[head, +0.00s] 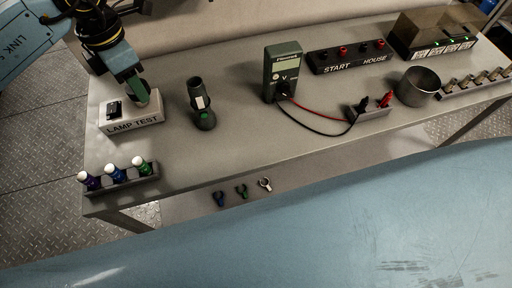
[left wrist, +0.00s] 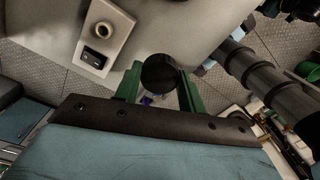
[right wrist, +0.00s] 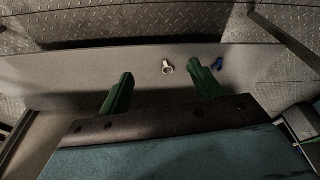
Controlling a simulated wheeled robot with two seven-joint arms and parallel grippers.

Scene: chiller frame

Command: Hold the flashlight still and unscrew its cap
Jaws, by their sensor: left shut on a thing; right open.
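The flashlight (head: 200,107) stands upright on the bench, dark, with a white label and a green spot. Its upper end looks like an open dark ring. My left gripper (head: 137,92) is to the left of it, apart, over the LAMP TEST box (head: 148,121). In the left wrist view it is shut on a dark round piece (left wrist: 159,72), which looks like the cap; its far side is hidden. My right gripper (right wrist: 161,80) is open and empty in the right wrist view, and is outside the head view.
A bottle rack (head: 124,184) is at the bench's front left corner. A multimeter (head: 284,68) with leads, a dark cup (head: 418,86) and a START HOUSE box (head: 349,58) stand to the right. Small blue, green and silver (right wrist: 167,66) pieces lie below the front edge.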

